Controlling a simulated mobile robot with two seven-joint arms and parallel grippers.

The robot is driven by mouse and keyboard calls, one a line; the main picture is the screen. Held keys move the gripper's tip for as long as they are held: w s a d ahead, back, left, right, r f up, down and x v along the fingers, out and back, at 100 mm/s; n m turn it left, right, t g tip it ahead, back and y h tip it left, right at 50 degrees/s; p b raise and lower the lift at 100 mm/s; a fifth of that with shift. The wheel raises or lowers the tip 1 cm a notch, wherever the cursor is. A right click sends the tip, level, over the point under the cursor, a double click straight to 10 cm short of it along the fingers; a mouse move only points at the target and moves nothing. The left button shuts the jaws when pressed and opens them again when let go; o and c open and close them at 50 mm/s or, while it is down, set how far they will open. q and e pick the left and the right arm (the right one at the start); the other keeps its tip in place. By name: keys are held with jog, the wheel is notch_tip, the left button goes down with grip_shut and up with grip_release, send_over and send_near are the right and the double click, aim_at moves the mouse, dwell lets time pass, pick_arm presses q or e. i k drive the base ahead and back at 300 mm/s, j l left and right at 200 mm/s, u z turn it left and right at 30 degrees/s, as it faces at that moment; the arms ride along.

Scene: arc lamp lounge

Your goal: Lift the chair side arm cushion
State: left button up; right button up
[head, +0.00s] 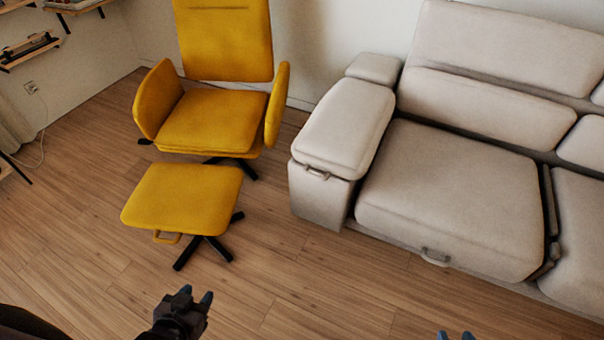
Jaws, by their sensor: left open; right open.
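The chair side arm cushion (346,128) is the pale grey padded top of the sofa's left arm, on the side of the yellow chair. It lies flat on the arm base (316,196). A small handle (317,174) sticks out at its front end. My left gripper (197,295) is open and empty at the bottom, left of and nearer than the cushion, apart from it. My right gripper (454,335) is open at the bottom edge, in front of the sofa; only its fingertips show.
The yellow chair (212,120) and its footstool (182,198) stand left of the sofa. The sofa's seat cushion (450,195) has its own front handle (435,257). Wall shelves (28,50) are at the upper left. The wooden floor (300,270) before the sofa is clear.

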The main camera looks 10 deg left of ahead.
aim_at(342, 137)
jog(key=j, duration=0.45)
jog(key=i+j, duration=0.1)
jog(key=j, duration=0.35)
jog(key=i+j, duration=0.5)
jog(key=j, duration=0.1)
